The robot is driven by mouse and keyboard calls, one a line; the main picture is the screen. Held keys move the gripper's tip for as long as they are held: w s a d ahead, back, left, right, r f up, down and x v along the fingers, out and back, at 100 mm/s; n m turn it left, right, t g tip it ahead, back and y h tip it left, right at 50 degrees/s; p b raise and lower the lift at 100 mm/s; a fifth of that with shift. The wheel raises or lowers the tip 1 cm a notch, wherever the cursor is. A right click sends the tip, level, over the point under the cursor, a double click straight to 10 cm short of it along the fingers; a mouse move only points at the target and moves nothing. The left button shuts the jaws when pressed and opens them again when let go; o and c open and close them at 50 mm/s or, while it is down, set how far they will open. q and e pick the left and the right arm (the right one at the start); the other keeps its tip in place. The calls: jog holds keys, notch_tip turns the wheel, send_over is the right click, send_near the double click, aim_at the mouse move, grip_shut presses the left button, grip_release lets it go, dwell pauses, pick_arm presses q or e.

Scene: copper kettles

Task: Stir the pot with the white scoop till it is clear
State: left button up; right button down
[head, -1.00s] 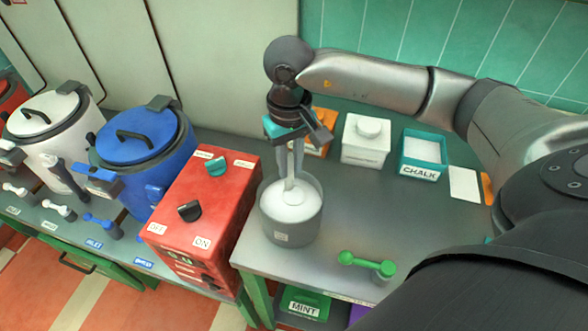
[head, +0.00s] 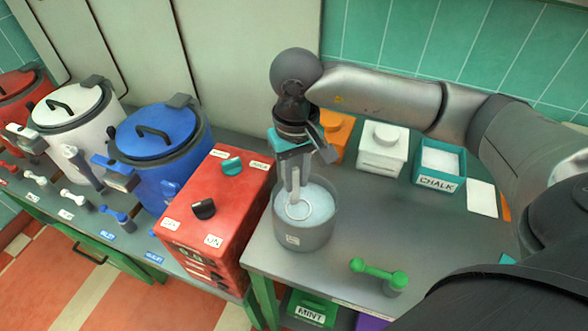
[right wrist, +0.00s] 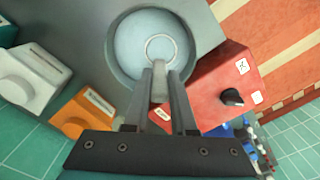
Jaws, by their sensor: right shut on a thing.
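A grey pot (head: 287,238) stands on the counter's left end, beside a red box. The liquid (head: 318,203) in it is pale bluish and looks partly see-through; it also shows in the right wrist view (right wrist: 130,45). My right gripper (head: 293,178) points down over the pot and is shut on the white scoop (right wrist: 158,82). The scoop's round end (head: 298,210) sits in the pot, and its outline shows as a pale ring. The gripper hides part of the scoop's handle. My left gripper is not in view.
The red box (head: 220,200) with dark and teal knobs stands close left of the pot. Blue (head: 155,140) and white (head: 70,115) kettles are further left. A green scoop (head: 380,272) lies right of the pot. A CHALK tray (head: 437,185), white box (head: 383,150) and orange box (head: 338,135) stand behind.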

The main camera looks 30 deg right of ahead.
jog(key=shift+s+a, duration=0.1)
jog(key=shift+s, duration=0.55)
notch_tip(320, 180, up, 12)
jog(key=p, duration=0.6)
jog(key=shift+p, duration=0.35)
dwell(0.4)
